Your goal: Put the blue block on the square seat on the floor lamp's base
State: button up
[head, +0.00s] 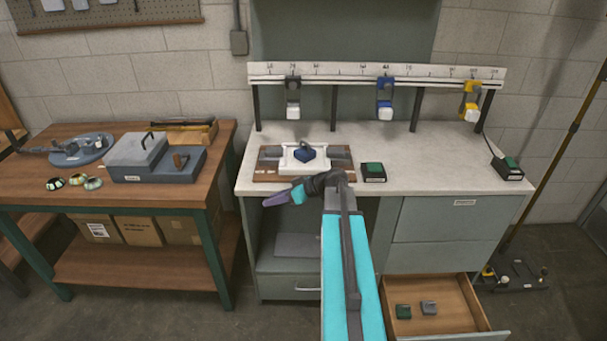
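A dark blue block-like piece (305,154) sits on a white plate (287,165) on the light worktop. The floor lamp's base (528,288) is a dark slab on the floor at the far right, with several small pieces on it. Its square seat is too small to make out. The lamp's pole (553,147) slants up to the right, yellow in its upper part.
An open drawer (451,300) holding a green block and a grey block juts out near the lamp base. A small green-topped box (373,172) and a black box (507,169) stand on the worktop. A wooden bench (218,150) with parts stands left.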

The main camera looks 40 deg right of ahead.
jog(key=s+a+f+n+g+y+b, duration=0.1)
jog(key=s+a+f+g+b, duration=0.2)
jog(key=a+f, duration=1.45)
jog(key=s+a+f+g, duration=0.6)
jog(key=s+a+f, duration=0.3)
jog(key=a+f, duration=0.3)
jog(key=s+a+f+g+h+b, duration=0.1)
jog(key=s+a+f+g, duration=0.15)
jog(key=s+f, duration=0.45)
jog(key=s+a+f+g+h+b, duration=0.2)
jog(key=s+a+f, duration=0.2)
jog(key=s, duration=0.5)
jog(key=s+d+f+m+g+h, duration=0.1)
jog(key=s+d+m+h, duration=0.1)
jog(key=s, duration=0.3)
jog(key=s+d+f+m+h, duration=0.2)
jog(key=s+d, duration=0.2)
jog(key=shift+s+f+m+g, duration=0.3)
jog(key=shift+s+g, duration=0.05)
jog(key=shift+s, duration=0.05)
